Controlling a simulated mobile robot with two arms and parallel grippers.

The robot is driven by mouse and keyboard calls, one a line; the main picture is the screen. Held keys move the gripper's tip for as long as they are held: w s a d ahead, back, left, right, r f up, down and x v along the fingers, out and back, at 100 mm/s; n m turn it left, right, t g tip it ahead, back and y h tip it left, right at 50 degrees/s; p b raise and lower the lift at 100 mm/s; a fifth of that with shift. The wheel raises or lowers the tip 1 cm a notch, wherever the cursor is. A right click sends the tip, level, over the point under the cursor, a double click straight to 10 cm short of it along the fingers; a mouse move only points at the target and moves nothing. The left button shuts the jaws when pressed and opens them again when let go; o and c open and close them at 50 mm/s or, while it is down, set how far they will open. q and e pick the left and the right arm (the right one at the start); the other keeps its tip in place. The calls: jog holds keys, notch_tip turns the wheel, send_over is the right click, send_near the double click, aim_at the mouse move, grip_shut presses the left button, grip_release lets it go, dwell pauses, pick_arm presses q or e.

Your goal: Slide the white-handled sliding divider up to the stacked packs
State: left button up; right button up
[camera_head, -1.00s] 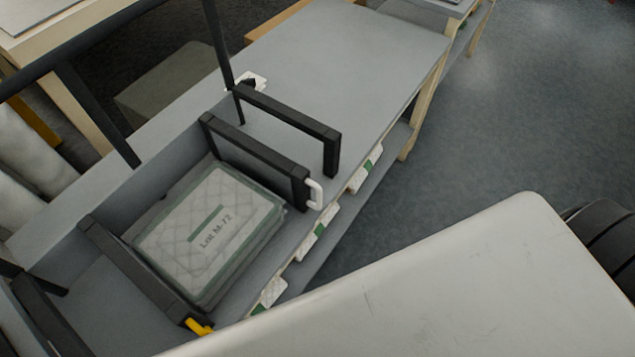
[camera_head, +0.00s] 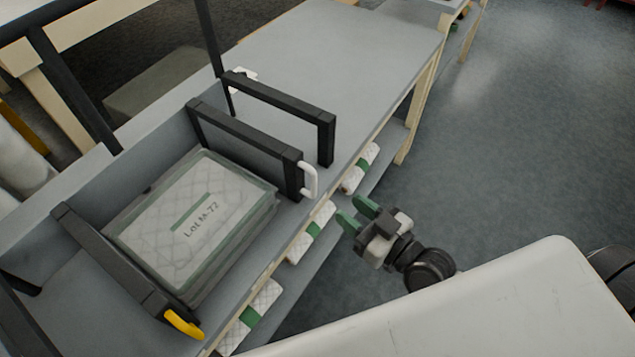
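The black sliding divider (camera_head: 245,139) stands upright across the grey shelf, with its white handle (camera_head: 309,180) at the front end. The stacked packs (camera_head: 190,225), clear-wrapped and labelled "Lot M-72", lie left of it; a narrow strip seems to separate them near the front, but the base is partly hidden. My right gripper (camera_head: 356,212), with green fingertips, is in front of the shelf, to the right of and below the white handle. Its fingers are apart with nothing between them, and it does not touch the handle. My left gripper is not in view.
A second black divider with a yellow handle (camera_head: 184,323) stands left of the packs. A fixed-looking black frame (camera_head: 280,99) stands right of the white-handled divider. Wrapped packs (camera_head: 312,232) stick out from the lower shelf. The grey top (camera_head: 350,50) beyond is clear.

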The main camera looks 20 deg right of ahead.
aim_at(315, 183)
jog(key=p+x, duration=0.1)
jog(key=x, duration=0.9)
jog(key=shift+w, duration=0.2)
grip_shut()
jog(key=shift+s+a+p, duration=0.1)
jog(key=shift+a+p, duration=0.05)
jog(key=shift+p, duration=0.2)
